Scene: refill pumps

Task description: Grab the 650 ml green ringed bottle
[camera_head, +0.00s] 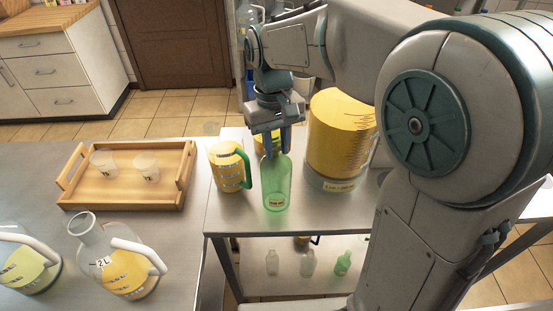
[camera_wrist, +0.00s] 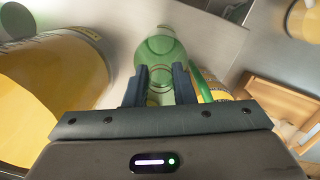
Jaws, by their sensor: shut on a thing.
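A green see-through bottle (camera_head: 277,186) with a label low on its front stands upright near the front of the metal shelf top. My gripper (camera_head: 284,146) comes down from above and is shut on the bottle's upper part. In the wrist view the bottle (camera_wrist: 161,62) lies between the two dark fingers of my gripper (camera_wrist: 161,76), with a rounded green part showing beyond them. The bottle's neck is largely hidden by the fingers in the head view. I cannot read the volume on its label.
A green-handled yellow jug (camera_head: 226,168) stands close left of the bottle, and a large yellow container (camera_head: 341,138) stands right. A wooden tray (camera_head: 70,195) with two cups and two handled jugs are on the left table. Small bottles (camera_head: 308,262) stand on the lower shelf.

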